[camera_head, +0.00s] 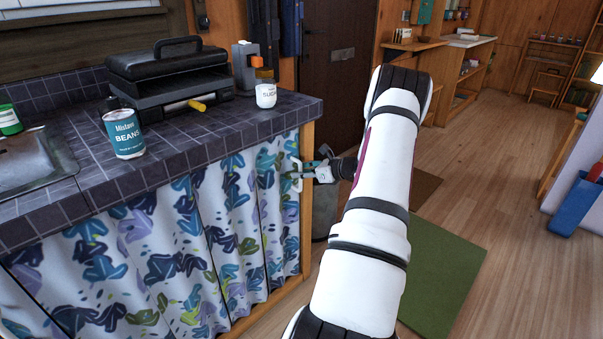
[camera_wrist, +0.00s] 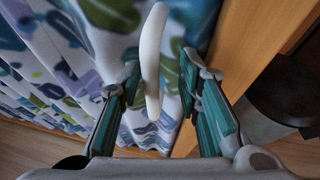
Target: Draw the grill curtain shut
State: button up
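The curtain (camera_head: 185,250), white with blue, green and purple leaves, hangs in folds below the tiled counter and reaches the right wooden post. It fills the left of the wrist view (camera_wrist: 45,70). A curved white handle (camera_wrist: 151,60) stands upright at the curtain's right part. My gripper (camera_head: 300,172) is at the curtain's right end, next to the post. In the wrist view its green-padded fingers (camera_wrist: 160,84) are apart, one on each side of the handle. I see gaps on both sides, wider on the right. The curtain's far left end is not clear.
On the counter (camera_head: 180,170) stand a black grill (camera_head: 168,75), a beans can (camera_head: 124,134), a white sugar pot (camera_head: 266,96) and a grey-orange appliance (camera_head: 246,65). A sink (camera_head: 35,160) is at left. The wooden post (camera_head: 307,195) is close to my gripper. Open floor lies right.

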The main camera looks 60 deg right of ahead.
jog(key=v, duration=1.2)
dwell(0.4)
